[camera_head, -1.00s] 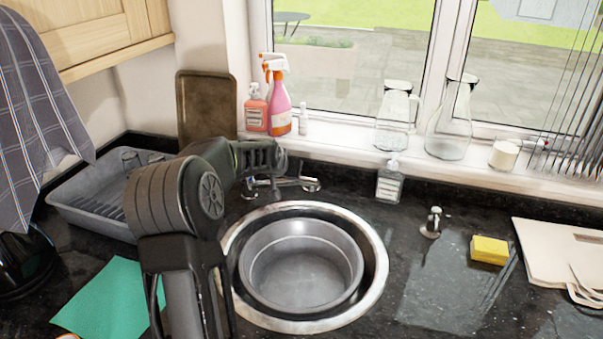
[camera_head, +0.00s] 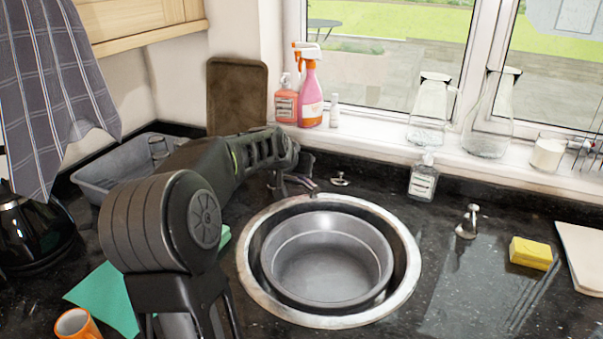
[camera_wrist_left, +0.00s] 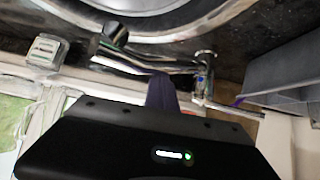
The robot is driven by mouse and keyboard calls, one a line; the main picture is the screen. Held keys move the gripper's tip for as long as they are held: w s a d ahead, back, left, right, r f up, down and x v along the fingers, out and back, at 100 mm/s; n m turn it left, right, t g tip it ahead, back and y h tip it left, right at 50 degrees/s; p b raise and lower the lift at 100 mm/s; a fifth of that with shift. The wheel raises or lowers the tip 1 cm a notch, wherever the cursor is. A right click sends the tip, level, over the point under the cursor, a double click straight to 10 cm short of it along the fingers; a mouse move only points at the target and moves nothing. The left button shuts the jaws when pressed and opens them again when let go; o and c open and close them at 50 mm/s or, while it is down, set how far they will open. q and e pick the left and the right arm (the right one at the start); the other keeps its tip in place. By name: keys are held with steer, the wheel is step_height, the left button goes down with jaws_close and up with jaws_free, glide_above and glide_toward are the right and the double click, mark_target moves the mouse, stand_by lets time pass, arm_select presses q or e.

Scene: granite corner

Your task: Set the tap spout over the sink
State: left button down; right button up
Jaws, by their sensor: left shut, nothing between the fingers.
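The chrome tap stands behind the round steel sink (camera_head: 407,270). In the wrist view the tap's spout (camera_wrist_left: 135,62) runs sideways from the upright body (camera_wrist_left: 205,68) along the back of the sink, with its end outside the rim. In the head view the outer end of the spout (camera_head: 340,180) shows right of my gripper; my arm hides much of the tap body. My left gripper (camera_head: 304,184) is shut and empty, pointing down at the tap; its purplish fingers (camera_wrist_left: 161,92) are close against the spout on the wall side, contact unclear. My right gripper is out of view.
A soap dispenser (camera_head: 423,178) stands right of the tap by the sill. A grey drying rack (camera_head: 95,182) and an upright tray (camera_head: 237,97) are on the left. A yellow sponge (camera_head: 531,253) lies right.

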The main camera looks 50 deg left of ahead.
arm_select(q)
steer(key=shift+r, duration=0.1)
steer(key=b+v, duration=0.1)
steer(key=v, duration=0.6)
steer(key=shift+s+r, duration=0.2)
steer(key=shift+s, duration=0.05)
steer(key=shift+d, duration=0.1)
stand_by(0.3)
steer(key=shift+f, duration=0.1)
